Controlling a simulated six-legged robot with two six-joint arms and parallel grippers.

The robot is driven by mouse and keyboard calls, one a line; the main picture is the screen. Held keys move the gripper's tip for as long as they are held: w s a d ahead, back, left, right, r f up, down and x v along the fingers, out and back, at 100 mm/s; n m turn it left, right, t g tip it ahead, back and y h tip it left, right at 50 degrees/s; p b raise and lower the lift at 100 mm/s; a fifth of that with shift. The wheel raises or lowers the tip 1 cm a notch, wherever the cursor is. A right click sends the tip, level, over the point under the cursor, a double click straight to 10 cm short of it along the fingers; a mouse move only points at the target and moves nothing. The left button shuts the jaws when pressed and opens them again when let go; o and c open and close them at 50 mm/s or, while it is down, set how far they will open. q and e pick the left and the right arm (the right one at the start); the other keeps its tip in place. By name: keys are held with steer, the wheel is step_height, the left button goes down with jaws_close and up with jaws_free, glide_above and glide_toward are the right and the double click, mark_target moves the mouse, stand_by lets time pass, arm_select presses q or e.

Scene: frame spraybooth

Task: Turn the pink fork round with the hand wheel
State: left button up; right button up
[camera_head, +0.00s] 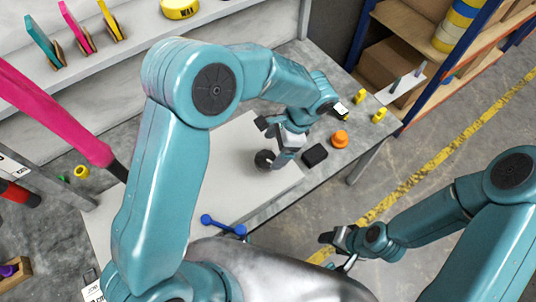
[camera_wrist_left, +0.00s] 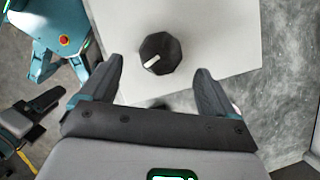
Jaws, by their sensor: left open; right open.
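The pink fork (camera_head: 55,117) shows as a thick pink tube coming in from the left edge of the head view. It slopes down to a dark end behind my left arm; the rest is out of frame or hidden. The dark hand wheel (camera_head: 265,159), a round faceted knob, is at the pale board. In the left wrist view the hand wheel (camera_wrist_left: 155,48) bears a white mark and lies ahead of the fingers. My left gripper (camera_head: 279,140) is open and empty close to the wheel, fingers to either side in the wrist view. My right gripper (camera_head: 338,246) is open and empty, off the bench.
A black block (camera_head: 314,155), an orange knob (camera_head: 340,139) and several small yellow pieces stand right of the wheel. A blue double-ended tool (camera_head: 223,225) lies near the board's front edge. A shelf with boxes (camera_head: 392,66) stands at the upper right.

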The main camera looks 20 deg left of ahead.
mark_target(266, 158)
arm_select(q)
steer(key=x, duration=0.5)
steer(key=shift+a+f, duration=0.1)
steer(key=shift+f, duration=0.15)
steer(key=c, duration=1)
steer(key=shift+c, duration=0.2)
steer(key=shift+w, duration=0.1)
steer(key=n+g+h+b, duration=0.1)
steer(key=n, duration=0.2)
steer(key=shift+w+n, duration=0.1)
steer(key=shift+n, duration=0.3)
steer(key=n+g+h, duration=0.1)
steer(key=n, duration=0.2)
steer(key=shift+a+n, duration=0.1)
steer(key=shift+n, duration=0.2)
steer(key=n+h, duration=0.1)
steer(key=n, duration=0.2)
steer(key=n+h, duration=0.1)
steer(key=n, duration=0.2)
steer(key=shift+w+a, duration=0.1)
steer(key=shift+a, duration=0.1)
steer(key=shift+n+h, duration=0.3)
